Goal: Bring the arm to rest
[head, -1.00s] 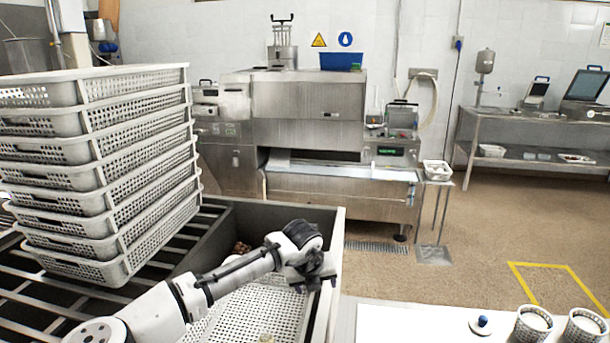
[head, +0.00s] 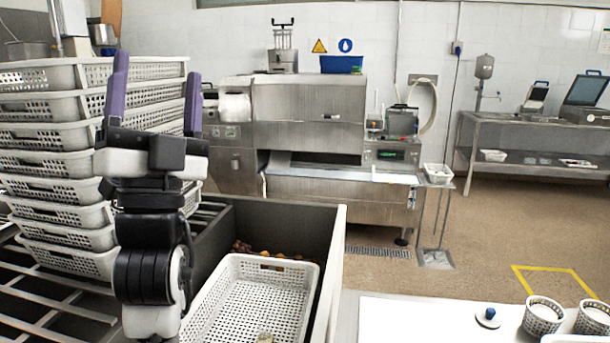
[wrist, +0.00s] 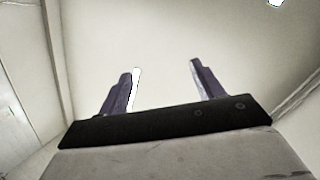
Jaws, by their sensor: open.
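My gripper (head: 156,92) is raised at the left of the head view, with its two purple fingers pointing up and spread wide apart. Nothing is between the fingers. My arm stands upright below it, in front of the stack of grey perforated baskets (head: 45,165), and hides part of that stack. In the wrist view my gripper (wrist: 160,85) also shows open and empty against a plain pale surface.
A white perforated basket (head: 310,290) with a small pale item in it sits in the dark-walled bin (head: 338,240). A white table (head: 430,325) with two small perforated cups (head: 542,316) is at lower right. Steel machines (head: 310,115) stand behind.

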